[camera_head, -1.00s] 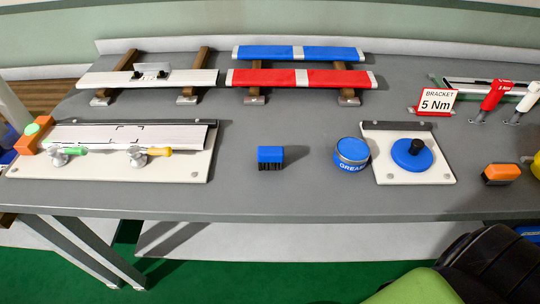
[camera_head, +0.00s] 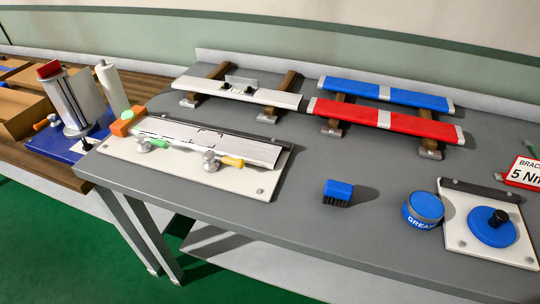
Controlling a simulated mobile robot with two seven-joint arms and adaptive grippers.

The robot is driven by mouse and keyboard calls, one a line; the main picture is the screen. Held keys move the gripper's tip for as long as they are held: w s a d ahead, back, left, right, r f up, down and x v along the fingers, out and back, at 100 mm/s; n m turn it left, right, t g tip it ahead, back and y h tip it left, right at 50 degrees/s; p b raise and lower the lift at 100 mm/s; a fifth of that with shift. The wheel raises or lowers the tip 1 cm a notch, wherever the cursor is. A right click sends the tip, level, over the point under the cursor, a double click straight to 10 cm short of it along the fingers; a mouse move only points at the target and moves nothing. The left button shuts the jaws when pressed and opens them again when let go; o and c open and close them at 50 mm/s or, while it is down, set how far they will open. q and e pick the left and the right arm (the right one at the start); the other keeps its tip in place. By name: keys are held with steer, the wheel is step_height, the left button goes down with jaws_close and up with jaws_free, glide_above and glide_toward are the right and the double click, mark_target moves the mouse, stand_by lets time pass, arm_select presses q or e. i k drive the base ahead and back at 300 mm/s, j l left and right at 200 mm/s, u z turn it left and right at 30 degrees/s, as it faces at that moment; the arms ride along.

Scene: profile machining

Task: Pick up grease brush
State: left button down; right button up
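The grease brush, as I take it, is a small block with a blue top and dark bristles (camera_head: 338,193). It stands bristles down on the grey table (camera_head: 250,213), near the front edge and right of the middle of the view. A round blue tin marked GREASE (camera_head: 423,210) stands to its right. Neither of my grippers shows in this view.
A white clamping plate (camera_head: 129,159) with a profile and clamps lies left of the brush. Red (camera_head: 385,120) and blue (camera_head: 382,91) bars rest on wooden supports behind it. A blue disc (camera_head: 491,227) on a white plate stands far right. The table around the brush is clear.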

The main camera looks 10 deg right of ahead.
mark_target(336, 190)
steer(key=k+j+z, duration=0.1)
steer(key=z, duration=0.35)
steer(key=k+j+z, duration=0.15)
steer(key=z, duration=0.3)
